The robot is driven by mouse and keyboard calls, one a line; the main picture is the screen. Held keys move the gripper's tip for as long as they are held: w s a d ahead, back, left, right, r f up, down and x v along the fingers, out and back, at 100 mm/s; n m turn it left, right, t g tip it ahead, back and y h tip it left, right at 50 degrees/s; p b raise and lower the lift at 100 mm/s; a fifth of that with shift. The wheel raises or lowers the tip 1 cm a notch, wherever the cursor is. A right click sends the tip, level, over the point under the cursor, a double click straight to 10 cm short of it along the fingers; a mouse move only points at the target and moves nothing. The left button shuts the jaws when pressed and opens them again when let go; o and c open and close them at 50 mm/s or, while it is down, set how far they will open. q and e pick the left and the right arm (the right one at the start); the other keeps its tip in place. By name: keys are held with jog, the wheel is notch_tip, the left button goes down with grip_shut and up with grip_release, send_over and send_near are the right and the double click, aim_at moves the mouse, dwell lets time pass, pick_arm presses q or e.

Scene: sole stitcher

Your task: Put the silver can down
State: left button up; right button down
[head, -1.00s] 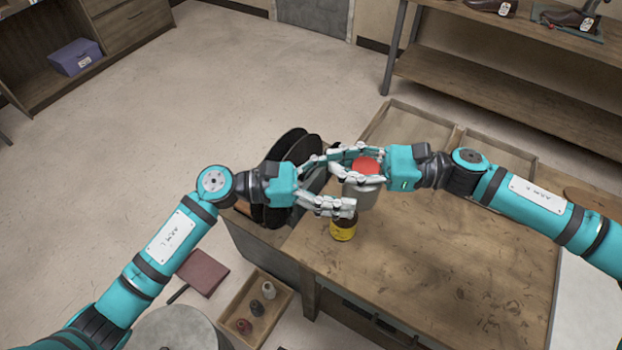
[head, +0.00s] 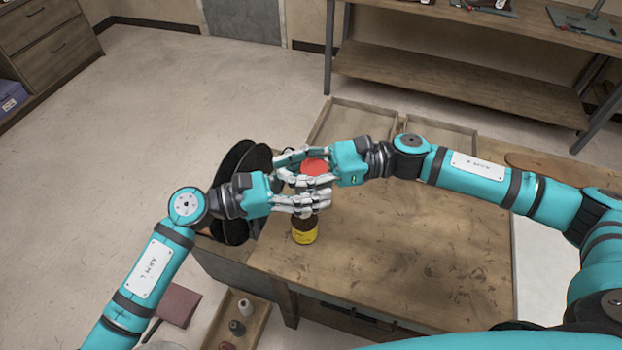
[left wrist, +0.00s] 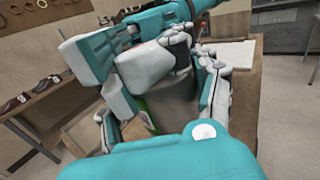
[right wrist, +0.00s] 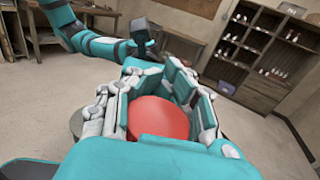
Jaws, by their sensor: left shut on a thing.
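The silver can (left wrist: 178,103) has a grey body and a red top (head: 314,167). It is upright, above the near-left part of the workbench (head: 400,255). My left gripper (head: 326,196) is shut on its body, lower down. My right gripper (head: 284,166) has its fingers around the upper part, near the red top. The red top (right wrist: 158,118) also shows between the right fingers in the right wrist view; whether they press on the can is unclear. Fingers hide most of the can's body, and its underside is hidden.
A brown jar with a yellow label (head: 305,231) stands on the bench close below the grippers. Dark round discs (head: 238,165) stand at the bench's left end. A divided wooden tray (head: 352,118) lies at the back. The bench's middle and right front are clear.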

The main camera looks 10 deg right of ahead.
pick_arm(q)
jog(key=c, duration=0.4)
jog(key=shift+c, duration=0.4)
pick_arm(e)
jog(key=c, duration=1.2)
grip_release()
jog(key=shift+r, duration=0.1)
